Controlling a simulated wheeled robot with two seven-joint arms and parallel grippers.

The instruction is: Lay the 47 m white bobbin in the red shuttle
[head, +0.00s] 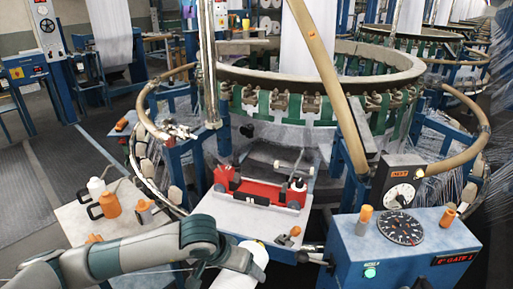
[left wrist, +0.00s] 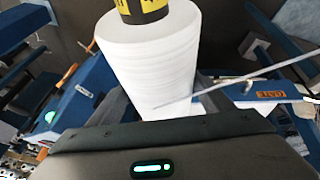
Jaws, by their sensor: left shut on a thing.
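The red shuttle (head: 262,191) lies on a pale plate (head: 255,212) in front of the ring loom, with dark parts at both ends. My left gripper (head: 243,262) is low in the middle of the head view, nearer the camera than the shuttle and apart from it. It is shut on a white bobbin (left wrist: 148,62), which shows only partly in the head view (head: 258,254). The bobbin has a black core end with a yellow label (left wrist: 145,8); its length marking is not readable. My fingertips are mostly hidden. My right gripper is not in view.
A blue control box (head: 400,250) with a dial stands at right. A side table (head: 118,215) at left holds orange and white items. A tan pole (head: 330,85) slants down right of the shuttle. A small orange-and-grey item (head: 290,237) sits near the plate's front edge.

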